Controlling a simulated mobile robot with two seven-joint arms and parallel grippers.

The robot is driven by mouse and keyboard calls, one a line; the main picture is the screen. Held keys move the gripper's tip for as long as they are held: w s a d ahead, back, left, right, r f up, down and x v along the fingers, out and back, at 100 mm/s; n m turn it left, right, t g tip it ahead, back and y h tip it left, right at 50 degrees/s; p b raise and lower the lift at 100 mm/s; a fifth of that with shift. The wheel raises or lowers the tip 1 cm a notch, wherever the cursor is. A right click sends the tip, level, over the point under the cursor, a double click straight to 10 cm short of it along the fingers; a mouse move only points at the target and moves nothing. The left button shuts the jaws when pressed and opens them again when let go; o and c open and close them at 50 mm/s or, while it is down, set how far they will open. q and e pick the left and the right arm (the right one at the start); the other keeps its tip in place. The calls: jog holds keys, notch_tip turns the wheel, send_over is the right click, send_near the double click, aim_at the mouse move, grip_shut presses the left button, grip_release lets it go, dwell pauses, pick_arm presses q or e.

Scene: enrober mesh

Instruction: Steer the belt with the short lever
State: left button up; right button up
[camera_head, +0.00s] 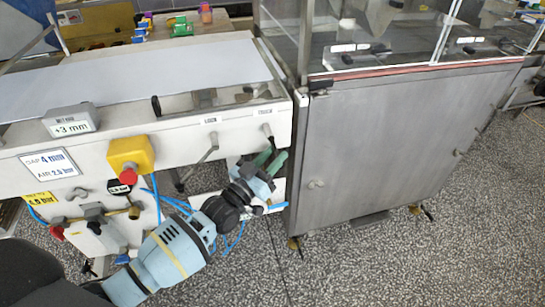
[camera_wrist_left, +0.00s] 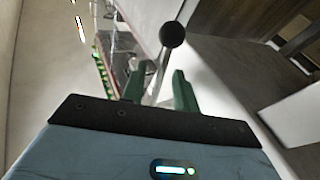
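The short lever (camera_head: 268,131) with a dark knob is on the white machine's front face, at the right end, under a small label that seems to read TRACK. My left gripper (camera_head: 270,158) is just below it, its green fingers pointing up. In the left wrist view the black ball knob (camera_wrist_left: 172,34) stands just beyond the fingertips, and its thin rod runs down between them. My left gripper (camera_wrist_left: 158,82) is open there, with a gap beside the rod. The pale belt (camera_head: 150,82) lies on top of the machine. My right gripper is not in view.
A second, longer lever (camera_head: 207,155) hangs under the LOCK label to the left. A yellow box with a red button (camera_head: 130,158), a +3 mm display (camera_head: 71,121) and blue hoses are further left. A steel cabinet (camera_head: 400,150) stands close on the right.

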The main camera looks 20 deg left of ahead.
pick_arm(q)
jog(key=shift+s, duration=0.1)
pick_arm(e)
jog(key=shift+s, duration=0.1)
pick_arm(q)
jog(key=v, duration=0.7)
jog(key=shift+s+a, duration=0.15)
jog(key=shift+s, duration=0.15)
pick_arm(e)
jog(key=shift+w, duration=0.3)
pick_arm(q)
jog(key=shift+f, duration=0.15)
